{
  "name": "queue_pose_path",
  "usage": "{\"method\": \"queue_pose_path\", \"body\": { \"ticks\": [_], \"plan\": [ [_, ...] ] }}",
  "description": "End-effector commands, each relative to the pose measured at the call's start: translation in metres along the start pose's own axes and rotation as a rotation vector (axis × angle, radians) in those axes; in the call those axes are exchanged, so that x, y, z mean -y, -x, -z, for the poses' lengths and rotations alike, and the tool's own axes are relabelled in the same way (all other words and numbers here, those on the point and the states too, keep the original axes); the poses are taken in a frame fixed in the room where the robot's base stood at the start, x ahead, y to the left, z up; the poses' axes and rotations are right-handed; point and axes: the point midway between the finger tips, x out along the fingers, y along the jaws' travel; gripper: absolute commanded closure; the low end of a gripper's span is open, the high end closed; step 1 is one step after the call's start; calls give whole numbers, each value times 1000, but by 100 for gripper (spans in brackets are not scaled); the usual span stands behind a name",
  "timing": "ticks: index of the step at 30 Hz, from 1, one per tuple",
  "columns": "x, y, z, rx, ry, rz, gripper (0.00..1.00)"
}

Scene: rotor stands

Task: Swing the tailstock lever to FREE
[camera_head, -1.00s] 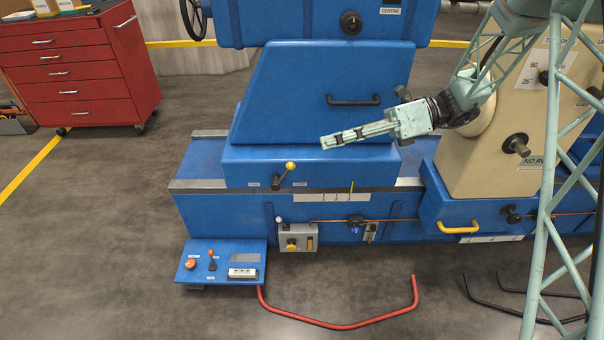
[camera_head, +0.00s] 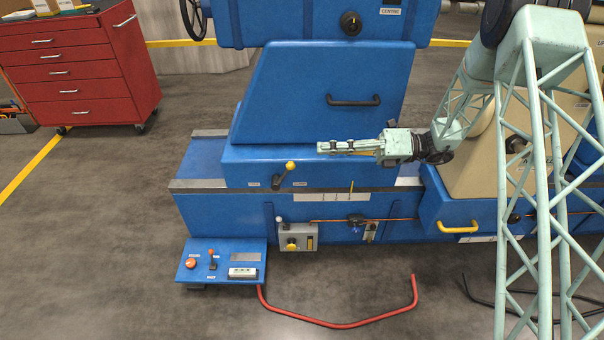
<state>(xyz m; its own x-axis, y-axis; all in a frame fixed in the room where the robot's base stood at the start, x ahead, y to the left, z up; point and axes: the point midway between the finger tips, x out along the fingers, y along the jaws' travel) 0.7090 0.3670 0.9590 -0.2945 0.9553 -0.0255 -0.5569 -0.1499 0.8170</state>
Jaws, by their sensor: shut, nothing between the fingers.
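The tailstock lever (camera_head: 285,174) is a short dark arm with a yellow ball knob, on the front of the blue tailstock base (camera_head: 240,160). It tilts up to the right, its knob upper right of its pivot. A small label plate sits on each side of it, too small to read. My gripper (camera_head: 320,147) is pale green, with its fingers together and empty. It points left, level, in front of the tailstock base, to the right of the knob and a little higher, apart from it in the picture.
A black handle (camera_head: 353,100) is on the tailstock above my gripper. A grey valve box (camera_head: 297,238) and copper pipe (camera_head: 400,219) are on the bed below. A control panel (camera_head: 220,262) stands at the lower left. A red bent rail (camera_head: 345,326) is low in front. Floor at left is open.

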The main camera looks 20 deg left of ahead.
Motion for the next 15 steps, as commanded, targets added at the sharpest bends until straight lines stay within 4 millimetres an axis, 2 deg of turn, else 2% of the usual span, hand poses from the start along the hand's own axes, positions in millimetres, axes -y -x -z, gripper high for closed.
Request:
{"method": "queue_pose_path", "body": {
  "ticks": [15],
  "plan": [
    [64, -3, 6, 124, -170, -49, 100]
  ]
}}
